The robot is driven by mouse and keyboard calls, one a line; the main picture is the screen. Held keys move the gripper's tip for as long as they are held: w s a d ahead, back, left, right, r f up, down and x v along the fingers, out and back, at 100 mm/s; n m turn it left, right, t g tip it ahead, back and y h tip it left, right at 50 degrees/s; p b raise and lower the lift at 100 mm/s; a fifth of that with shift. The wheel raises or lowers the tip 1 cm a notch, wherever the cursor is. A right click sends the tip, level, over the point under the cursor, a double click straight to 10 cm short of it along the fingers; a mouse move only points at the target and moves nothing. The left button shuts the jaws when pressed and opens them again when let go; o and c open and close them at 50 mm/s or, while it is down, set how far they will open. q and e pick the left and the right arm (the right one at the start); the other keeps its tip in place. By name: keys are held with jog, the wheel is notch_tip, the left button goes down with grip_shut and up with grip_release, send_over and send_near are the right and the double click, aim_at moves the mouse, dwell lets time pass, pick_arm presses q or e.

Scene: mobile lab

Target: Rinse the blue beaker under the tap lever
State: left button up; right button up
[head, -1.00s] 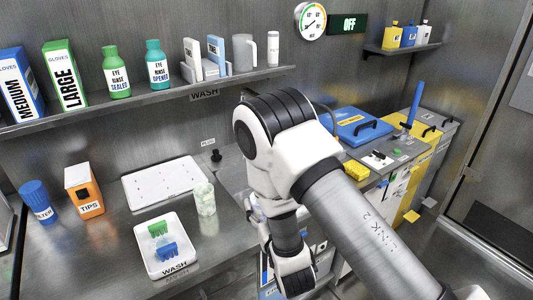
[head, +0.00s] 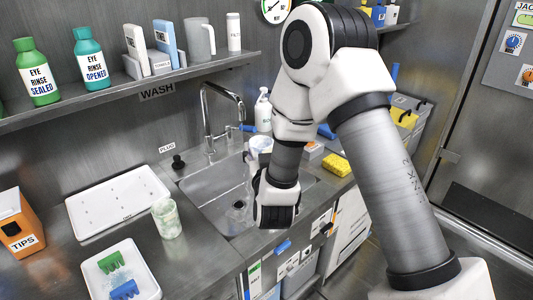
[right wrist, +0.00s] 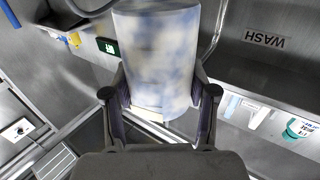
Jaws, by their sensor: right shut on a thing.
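My right gripper (right wrist: 160,110) is shut on the beaker (right wrist: 155,60), which looks translucent with cloudy white and blue patches in the right wrist view. In the head view, the beaker (head: 261,145) shows as a pale shape over the sink, partly hidden by my right arm, and my right gripper (head: 252,165) is mostly hidden by its own wrist. The curved metal tap (head: 206,115) stands at the back of the sink (head: 205,186), left of the beaker. A blue tap lever (head: 249,128) is close behind the beaker. No water stream is discernible. My left gripper is out of view.
A soap bottle (head: 263,113) stands behind the sink. A pale green cup (head: 167,219) stands on the counter left of it, near a white drying board (head: 117,200). A white tray (head: 138,271) holds green and blue pieces. A yellow sponge (head: 336,165) lies right of the sink.

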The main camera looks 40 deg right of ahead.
jog(key=w+d+f, duration=0.1)
jog(key=w, duration=0.7)
jog(key=shift+w+f+b, duration=0.3)
jog(key=shift+w, duration=0.1)
jog(key=shift+d, duration=0.2)
jog(key=shift+s+d, duration=0.15)
jog(key=shift+d, duration=0.35)
jog(key=shift+a, duration=0.15)
jog(key=shift+a, duration=0.45)
